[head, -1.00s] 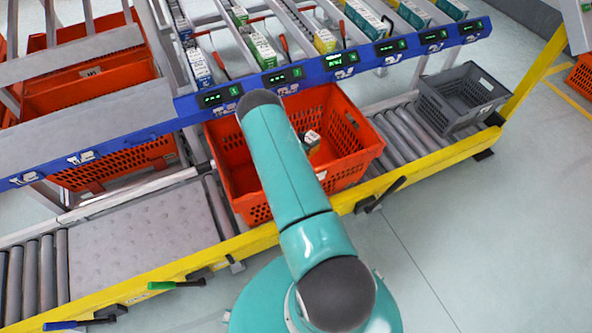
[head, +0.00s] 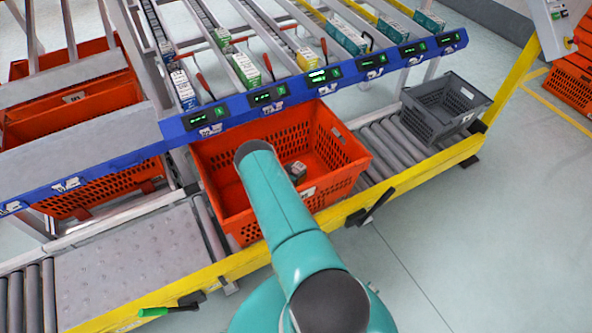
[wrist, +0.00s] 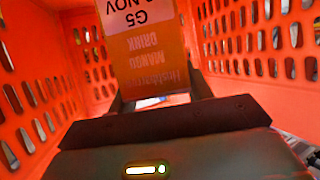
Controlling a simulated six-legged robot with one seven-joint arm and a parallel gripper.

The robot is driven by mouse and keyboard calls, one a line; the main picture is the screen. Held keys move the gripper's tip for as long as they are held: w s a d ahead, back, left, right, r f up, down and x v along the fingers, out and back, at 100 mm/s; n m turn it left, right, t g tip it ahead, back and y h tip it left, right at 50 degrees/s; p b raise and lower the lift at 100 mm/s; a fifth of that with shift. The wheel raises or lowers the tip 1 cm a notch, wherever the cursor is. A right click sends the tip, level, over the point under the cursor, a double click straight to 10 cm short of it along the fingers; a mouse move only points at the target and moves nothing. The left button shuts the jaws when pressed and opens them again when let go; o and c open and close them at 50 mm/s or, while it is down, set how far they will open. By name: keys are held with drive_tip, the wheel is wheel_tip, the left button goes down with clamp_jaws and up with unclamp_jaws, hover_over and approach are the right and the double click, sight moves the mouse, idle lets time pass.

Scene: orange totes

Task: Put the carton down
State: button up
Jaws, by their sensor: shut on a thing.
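The carton (wrist: 148,45) fills the top middle of the wrist view. Its visible face is orange, with upside-down print reading "MANGO DRINK" and a pale label. My gripper (wrist: 158,98) is shut on it, one finger on each side. Orange perforated walls of the tote (wrist: 262,97) surround it, so the carton is inside the tote. Whether it touches the floor cannot be told. In the head view the orange tote (head: 335,150) stands on the roller conveyor, with my arm reaching into it and hiding my gripper. A small greyish thing (head: 297,171) shows inside, too small to identify.
A grey crate (head: 440,103) stands on the rollers to the right. A blue rail (head: 300,93) with displays runs behind the tote, below sloped lanes of boxes. A yellow conveyor edge (head: 415,178) runs along the front. A bare metal plate (head: 130,255) lies to the left.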

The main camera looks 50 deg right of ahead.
drive_tip(key=shift+f, duration=0.5)
drive_tip(key=o, duration=1.2)
drive_tip(key=shift+r, duration=0.4)
drive_tip(key=v, duration=0.7)
drive_tip(key=shift+a+r, duration=0.2)
drive_tip(key=shift+r, duration=0.1)
